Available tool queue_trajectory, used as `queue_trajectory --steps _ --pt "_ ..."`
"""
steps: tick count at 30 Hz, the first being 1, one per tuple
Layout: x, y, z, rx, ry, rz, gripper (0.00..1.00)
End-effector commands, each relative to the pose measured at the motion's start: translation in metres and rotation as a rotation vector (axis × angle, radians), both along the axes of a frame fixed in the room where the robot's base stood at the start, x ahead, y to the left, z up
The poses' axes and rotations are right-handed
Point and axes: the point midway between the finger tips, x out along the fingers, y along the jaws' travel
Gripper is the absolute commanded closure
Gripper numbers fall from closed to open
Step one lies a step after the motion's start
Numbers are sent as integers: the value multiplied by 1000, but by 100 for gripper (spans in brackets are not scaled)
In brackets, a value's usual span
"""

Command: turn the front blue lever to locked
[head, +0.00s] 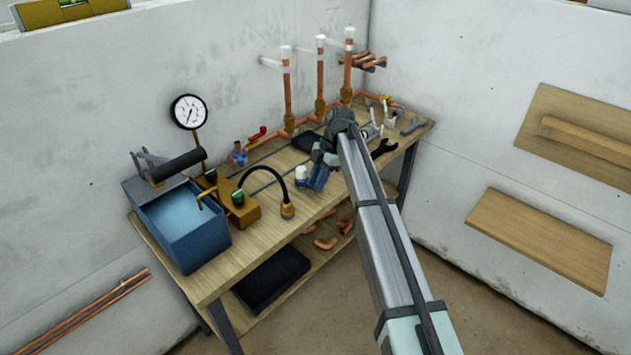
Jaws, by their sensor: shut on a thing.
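The front blue lever (316,182) shows as a small blue part near the front edge of the workbench, beside a white-capped fitting (301,173). My gripper (321,167) reaches down over the bench from the right and is shut on this blue part. The fingers and wrist hide much of it, so its exact angle and whether it is at locked cannot be told. A second valve (238,156) with blue parts stands further back to the left, with a red lever (257,133) near it.
The wooden workbench (215,275) carries a blue water tank (192,238) with a yellow pump and black hose (258,172). A gauge (189,112) and upright copper pipes (287,90) stand behind. Copper elbows (326,243) lie on the lower shelf.

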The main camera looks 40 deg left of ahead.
Motion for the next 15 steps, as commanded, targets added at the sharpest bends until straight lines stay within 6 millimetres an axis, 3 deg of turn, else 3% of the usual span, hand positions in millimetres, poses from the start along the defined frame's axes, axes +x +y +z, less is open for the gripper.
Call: queue_trajectory --steps 15 --pt "17 6 1 1 1 258 100"
